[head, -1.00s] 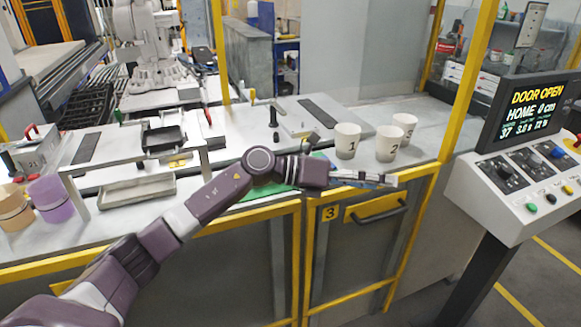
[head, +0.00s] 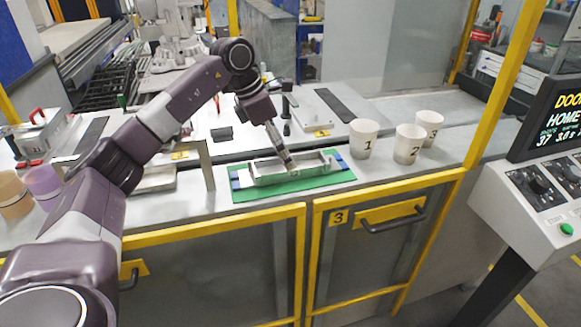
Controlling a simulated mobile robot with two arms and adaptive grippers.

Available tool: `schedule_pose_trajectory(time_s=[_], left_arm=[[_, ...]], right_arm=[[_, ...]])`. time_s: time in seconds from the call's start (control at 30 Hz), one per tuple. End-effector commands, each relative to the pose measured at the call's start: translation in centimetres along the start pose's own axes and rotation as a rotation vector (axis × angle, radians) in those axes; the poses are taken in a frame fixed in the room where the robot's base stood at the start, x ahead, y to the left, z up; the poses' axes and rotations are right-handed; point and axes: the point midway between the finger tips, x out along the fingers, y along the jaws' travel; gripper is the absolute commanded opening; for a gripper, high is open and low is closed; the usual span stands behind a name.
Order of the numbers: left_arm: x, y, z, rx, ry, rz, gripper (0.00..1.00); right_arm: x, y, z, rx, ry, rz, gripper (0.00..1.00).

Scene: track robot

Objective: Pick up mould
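A long, shallow grey metal mould (head: 262,178) lies on a green mat (head: 322,181) near the front edge of the bench, with blue patches at both ends. My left arm comes in from the left and bends down over it. My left gripper (head: 290,164) points down at the middle of the mould, and its fingertips are at or just above it. I cannot tell whether the fingers touch the mould or how far apart they are. My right gripper is not in view.
Three numbered white cups, with cup 1 (head: 363,139) nearest, stand right of the mat. A metal stand (head: 206,165) and a grey tray (head: 158,181) are to the left, partly behind my arm. A control console (head: 540,190) stands at the right.

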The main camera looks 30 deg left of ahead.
Motion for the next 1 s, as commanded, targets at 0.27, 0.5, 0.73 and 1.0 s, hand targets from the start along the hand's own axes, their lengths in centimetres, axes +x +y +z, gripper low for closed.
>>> schedule_pose_trajectory(time_s=[0.27, 0.5, 0.73, 1.0], left_arm=[[3.3, -0.3, -0.1, 0.0, 0.001, -0.001, 0.71], [3.5, -0.3, -0.1, 0.001, 0.0, -0.001, 0.71], [3.5, -0.3, -0.1, 0.0, -0.001, -0.001, 0.46], [3.5, -0.3, -0.1, 0.0, -0.001, -0.001, 0.16]], right_arm=[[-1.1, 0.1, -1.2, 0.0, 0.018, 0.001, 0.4], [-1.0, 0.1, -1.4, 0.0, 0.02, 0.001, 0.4], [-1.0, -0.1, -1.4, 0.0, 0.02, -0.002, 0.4], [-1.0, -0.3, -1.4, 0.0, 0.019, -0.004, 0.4]])
